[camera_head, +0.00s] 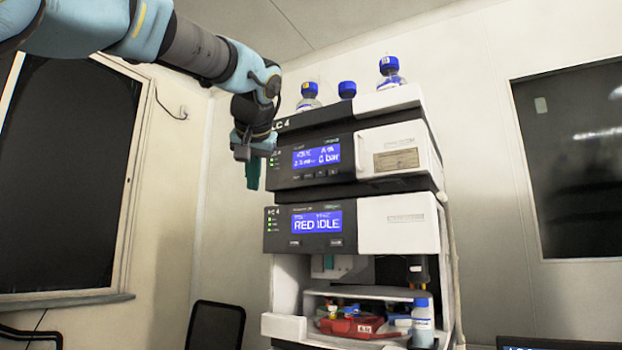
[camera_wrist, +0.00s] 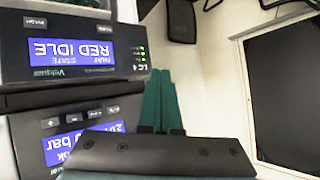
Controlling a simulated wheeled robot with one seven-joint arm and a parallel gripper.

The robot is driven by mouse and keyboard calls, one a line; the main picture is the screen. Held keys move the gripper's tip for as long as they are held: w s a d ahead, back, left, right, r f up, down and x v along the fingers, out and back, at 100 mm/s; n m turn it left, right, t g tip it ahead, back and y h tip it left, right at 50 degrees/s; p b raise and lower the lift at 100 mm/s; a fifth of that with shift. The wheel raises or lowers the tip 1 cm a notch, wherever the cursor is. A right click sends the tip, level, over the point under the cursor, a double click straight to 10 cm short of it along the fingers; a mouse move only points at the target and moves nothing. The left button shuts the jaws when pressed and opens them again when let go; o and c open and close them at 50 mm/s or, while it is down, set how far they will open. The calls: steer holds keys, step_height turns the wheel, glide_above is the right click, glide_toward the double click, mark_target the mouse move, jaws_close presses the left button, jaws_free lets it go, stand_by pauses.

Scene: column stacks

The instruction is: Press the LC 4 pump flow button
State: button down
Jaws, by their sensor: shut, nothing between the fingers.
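The LC 4 stack's pump module (camera_head: 345,155) has a black front with a blue display (camera_head: 316,157) reading in bar. A row of small buttons (camera_head: 308,177) sits under that display; their labels are too small to read here. In the wrist view the picture is upside down, and the pump display (camera_wrist: 85,143) and its buttons (camera_wrist: 82,116) show at lower left, partly covered by my gripper's body. My gripper (camera_head: 252,184) points down beside the left edge of the pump front, apart from the buttons. Its green fingers (camera_wrist: 158,80) are shut and empty.
Below the pump is a module with a blue display (camera_head: 317,221) reading RED IDLE, and under it an open bay with a red tray (camera_head: 350,327). Blue-capped bottles (camera_head: 390,72) stand on top. A dark chair (camera_head: 215,325) is at lower left. Free room lies left of the stack.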

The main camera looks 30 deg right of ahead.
mark_target(297, 177)
steer(key=shift+t+h, duration=0.3)
steer(key=r, duration=0.1)
steer(key=s+d+r, duration=0.2)
steer(key=r, duration=0.1)
steer(key=shift+r, duration=0.1)
steer(key=shift+w+d+p, duration=0.7)
steer(key=shift+d+p, duration=0.2)
steer(key=shift+d, duration=0.4)
steer(key=shift+w+d+p, duration=0.7)
steer(key=shift+d+p, duration=0.2)
steer(key=shift+d, duration=0.4)
steer(key=shift+w+d+p, duration=0.7)
steer(key=shift+d+p, duration=0.2)
steer(key=shift+d, duration=0.4)
steer(key=shift+w+d, duration=0.2)
steer(key=shift+d, duration=0.15)
